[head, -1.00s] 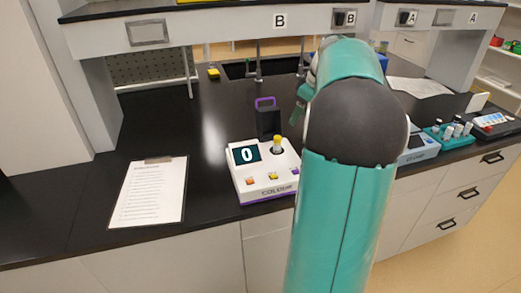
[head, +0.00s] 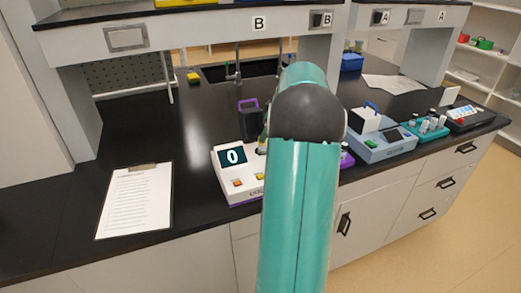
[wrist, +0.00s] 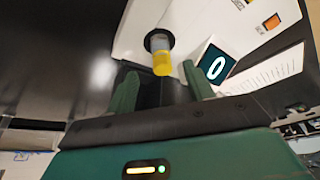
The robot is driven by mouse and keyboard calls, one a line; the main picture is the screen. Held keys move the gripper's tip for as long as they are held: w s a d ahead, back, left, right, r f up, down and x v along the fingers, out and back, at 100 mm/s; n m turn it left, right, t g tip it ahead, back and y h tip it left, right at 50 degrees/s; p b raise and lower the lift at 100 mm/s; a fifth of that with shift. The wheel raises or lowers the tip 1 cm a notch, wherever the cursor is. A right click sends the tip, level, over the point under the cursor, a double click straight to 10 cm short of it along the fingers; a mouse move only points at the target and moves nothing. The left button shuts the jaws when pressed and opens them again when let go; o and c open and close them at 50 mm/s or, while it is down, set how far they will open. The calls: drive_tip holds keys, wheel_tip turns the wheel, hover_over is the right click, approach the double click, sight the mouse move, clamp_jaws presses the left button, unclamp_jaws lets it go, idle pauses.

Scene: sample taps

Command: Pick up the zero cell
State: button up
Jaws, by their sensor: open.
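The zero cell (wrist: 161,58), a small vial with a yellow cap, stands in a dark round socket of the white colorimeter (head: 226,179) in the wrist view. The colorimeter's screen (head: 233,156) reads 0, and the screen also shows in the wrist view (wrist: 215,65). My gripper (wrist: 160,82) is open, its two green fingers on either side of the cap's line in the wrist view. The cap appears just beyond the fingertips; I see no contact.
A dark block with a purple handle (head: 249,121) stands behind the colorimeter. A clipboard (head: 136,202) lies to its left. A blue-grey instrument (head: 381,146) and a teal vial rack (head: 427,129) stand to the right.

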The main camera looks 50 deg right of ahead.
sight(262, 147)
drive_tip(key=x, duration=0.6)
drive_tip(key=shift+a, duration=0.15)
drive_tip(key=shift+r, duration=0.1)
drive_tip(key=shift+c, duration=0.2)
drive_tip(key=c, duration=0.9)
